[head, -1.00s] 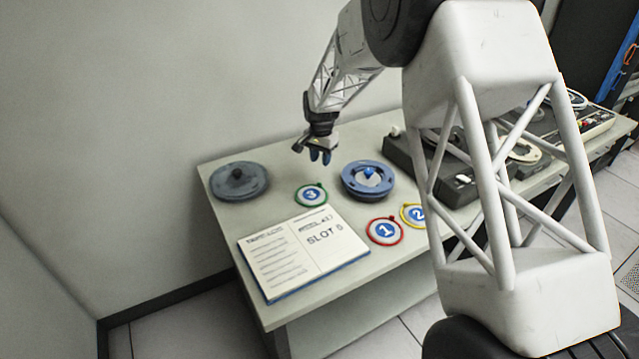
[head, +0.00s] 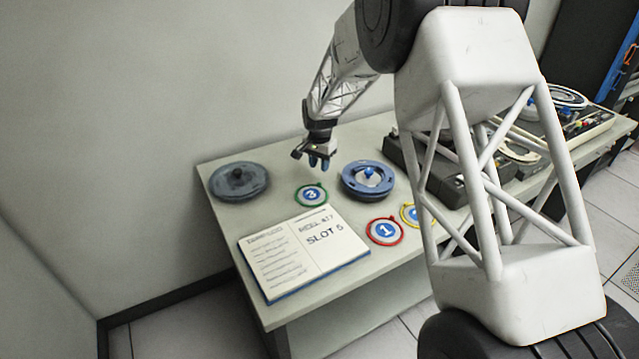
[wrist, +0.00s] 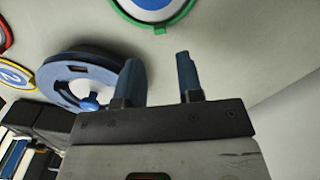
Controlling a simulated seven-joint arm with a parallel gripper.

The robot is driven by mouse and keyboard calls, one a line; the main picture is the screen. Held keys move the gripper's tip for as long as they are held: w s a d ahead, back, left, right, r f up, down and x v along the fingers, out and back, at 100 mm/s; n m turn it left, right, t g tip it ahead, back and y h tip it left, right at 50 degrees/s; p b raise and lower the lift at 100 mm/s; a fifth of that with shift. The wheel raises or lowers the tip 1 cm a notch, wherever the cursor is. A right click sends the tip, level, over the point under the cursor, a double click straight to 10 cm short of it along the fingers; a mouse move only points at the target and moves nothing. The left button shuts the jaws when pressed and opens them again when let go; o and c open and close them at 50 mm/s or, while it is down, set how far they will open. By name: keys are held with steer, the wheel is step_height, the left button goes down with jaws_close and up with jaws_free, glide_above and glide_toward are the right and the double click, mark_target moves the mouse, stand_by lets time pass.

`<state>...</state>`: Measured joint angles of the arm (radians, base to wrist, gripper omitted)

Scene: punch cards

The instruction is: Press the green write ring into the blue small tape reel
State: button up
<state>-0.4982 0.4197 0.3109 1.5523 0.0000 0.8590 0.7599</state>
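The green write ring (head: 324,195), around a blue disc marked 3, lies flat on the table left of the reel. It also shows at the top of the wrist view (wrist: 163,22), partly cut off. The blue small tape reel (head: 347,187) lies on the table with a blue knob at its centre; in the wrist view the reel (wrist: 62,70) is at the left, partly behind a finger. My gripper (head: 319,163) is above the table, behind the green ring and left of the reel. In the wrist view its two blue fingers (wrist: 186,75) are apart with nothing between them.
A red ring marked 1 (head: 370,239) and a yellow ring (head: 404,219), partly hidden by my arm, lie in front of the reel. A grey reel (head: 225,190) is at the back left. An open book (head: 285,262) lies in front. Dark equipment (head: 405,160) stands right.

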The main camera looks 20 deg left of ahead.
mark_target(320, 183)
steer(key=shift+f, duration=3.55)
jaws_close()
steer(key=shift+r, duration=0.1)
steer(key=shift+r, duration=2.85)
steer(key=shift+d, duration=0.1)
